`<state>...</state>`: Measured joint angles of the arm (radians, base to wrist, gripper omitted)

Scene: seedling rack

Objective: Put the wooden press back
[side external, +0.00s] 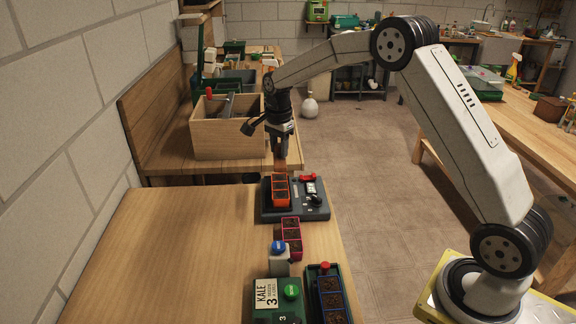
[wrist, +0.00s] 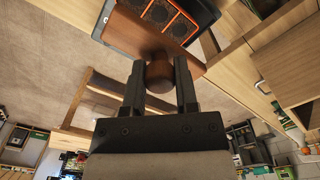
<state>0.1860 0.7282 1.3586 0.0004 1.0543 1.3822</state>
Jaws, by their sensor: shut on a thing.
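The wooden press (wrist: 136,43) is a flat brown plate with a round knob, seen in the wrist view. My gripper (wrist: 160,72) is shut on the knob, one finger on each side. In the side external view the press (side external: 280,168) shows as a small brown shape under my gripper (side external: 281,152). It is close above the far end of an orange seedling tray (side external: 281,189) with soil-filled cells. The tray sits on a dark base (side external: 312,212). I cannot tell whether the press touches the tray or base.
A magenta-edged tray (side external: 291,239) and a white block with a blue top (side external: 279,254) stand nearer. A green KALE station (side external: 268,306) and a blue tray (side external: 332,300) are at the front. A wooden crate (side external: 227,139) stands behind. The bench's left side is clear.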

